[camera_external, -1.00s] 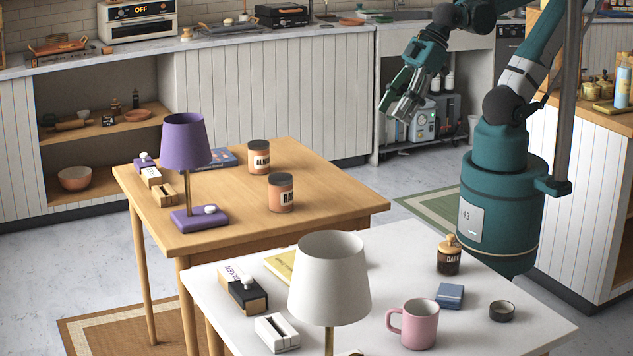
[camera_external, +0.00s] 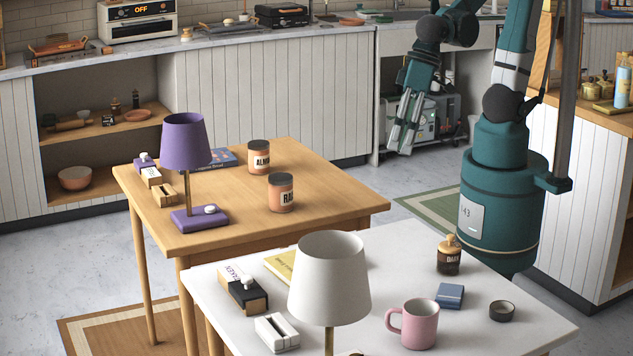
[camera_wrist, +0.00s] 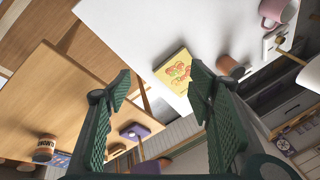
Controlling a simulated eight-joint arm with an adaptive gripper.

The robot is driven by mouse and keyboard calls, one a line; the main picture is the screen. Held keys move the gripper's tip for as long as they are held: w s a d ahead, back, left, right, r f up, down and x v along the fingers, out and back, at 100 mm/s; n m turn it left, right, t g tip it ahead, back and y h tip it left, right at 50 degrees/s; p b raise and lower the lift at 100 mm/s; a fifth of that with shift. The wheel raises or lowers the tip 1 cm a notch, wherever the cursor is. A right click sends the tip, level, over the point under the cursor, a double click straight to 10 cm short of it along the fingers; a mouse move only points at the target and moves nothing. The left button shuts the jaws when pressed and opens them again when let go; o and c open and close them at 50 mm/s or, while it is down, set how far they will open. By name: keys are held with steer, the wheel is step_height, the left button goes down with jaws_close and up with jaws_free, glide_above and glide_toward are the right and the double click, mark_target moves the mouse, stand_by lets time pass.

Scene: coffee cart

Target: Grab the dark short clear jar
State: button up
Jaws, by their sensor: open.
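The dark jar (camera_external: 449,258) stands upright on the white table, near its right back edge. It is short, with dark contents, a label reading "DARK" and a tan lid with a knob. My gripper (camera_external: 402,136) hangs in the air beyond the tables, above and left of the jar in the external view, fingers pointing down. In the wrist view my gripper (camera_wrist: 160,88) is open, with nothing between its fingers. A brown round object (camera_wrist: 232,67) shows beside the right finger there; I cannot tell which thing it is.
On the white table (camera_external: 400,262), a blue box (camera_external: 450,296), a small black dish (camera_external: 502,311) and a pink mug (camera_external: 414,323) stand near the jar. A white lamp (camera_external: 329,277) stands left. The wooden table (camera_external: 320,190) holds two labelled jars and a purple lamp (camera_external: 186,143).

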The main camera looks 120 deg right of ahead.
mark_target(451, 235)
steer(key=a+f+m+g, duration=0.1)
steer(key=a+f+m, duration=0.2)
steer(key=a+f, duration=0.2)
steer(key=s+a+f+m+g+p, duration=0.1)
steer(key=a+f+m, duration=0.3)
steer(key=a, duration=0.5)
steer(key=s+a+f+m+g+h, duration=0.1)
steer(key=a+f+m+g, duration=0.1)
steer(key=a+f, duration=0.4)
steer(key=shift+a+f+m, duration=0.4)
steer(key=shift+f+m, duration=0.35)
steer(key=shift+m, duration=0.15)
steer(key=shift+f, duration=0.1)
steer(key=shift+f, duration=1.2)
steer(key=shift+w+a+f+b, duration=0.1)
steer(key=shift+f+b, duration=0.35)
steer(key=shift+f, duration=0.85)
steer(key=shift+w+a+f+b, duration=0.1)
steer(key=shift+f+b, duration=0.35)
steer(key=shift+f, duration=0.85)
steer(key=shift+d, duration=0.1)
